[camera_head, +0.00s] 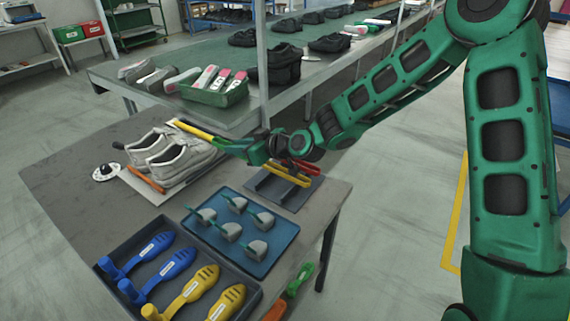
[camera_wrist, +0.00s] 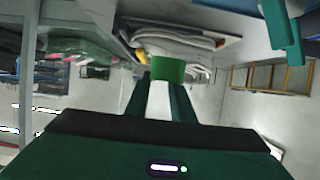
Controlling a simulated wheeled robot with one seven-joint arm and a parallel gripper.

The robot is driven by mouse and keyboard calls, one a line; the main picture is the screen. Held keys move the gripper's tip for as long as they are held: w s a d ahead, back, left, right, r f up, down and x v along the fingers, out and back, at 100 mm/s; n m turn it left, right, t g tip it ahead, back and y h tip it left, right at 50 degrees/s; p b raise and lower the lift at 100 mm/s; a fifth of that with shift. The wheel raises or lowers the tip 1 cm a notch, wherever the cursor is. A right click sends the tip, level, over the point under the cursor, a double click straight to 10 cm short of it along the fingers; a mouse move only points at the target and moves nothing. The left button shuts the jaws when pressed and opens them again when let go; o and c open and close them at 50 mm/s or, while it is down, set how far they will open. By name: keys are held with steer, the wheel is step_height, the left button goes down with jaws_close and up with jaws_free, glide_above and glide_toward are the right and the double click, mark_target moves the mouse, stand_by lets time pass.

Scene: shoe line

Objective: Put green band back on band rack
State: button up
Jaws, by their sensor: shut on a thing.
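The green band (camera_wrist: 168,68) is between the fingertips of my gripper in the wrist view, and the fingers are shut on it. In the head view my gripper (camera_head: 232,146) points left, beside the grey shoes and above the table. The band is hard to tell from the green gripper there. The band rack (camera_head: 265,193) is a dark grey tray at the table's right edge, with a yellow band (camera_head: 286,175) and a red band (camera_head: 304,167) on it. The rack is below and to the right of the gripper, partly hidden by my wrist.
A pair of grey shoes (camera_head: 178,158) stands on a board left of the gripper, with an orange strip in front and a yellow strip behind. A blue tray (camera_head: 268,262) with grey pieces and a tray of shoe lasts (camera_head: 105,243) lie nearer. A conveyor stands behind.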

steer(key=s+d+f, duration=0.1)
steer(key=d+f, duration=0.1)
steer(key=d, duration=0.1)
steer(key=s+d+f, duration=0.1)
steer(key=d+f, duration=0.1)
steer(key=d, duration=0.2)
steer(key=s+d+f, duration=0.1)
steer(key=d+f, duration=0.2)
steer(key=d, duration=0.1)
steer(key=shift+s, duration=0.25)
steer(key=shift+f, duration=2)
steer(key=o, duration=1)
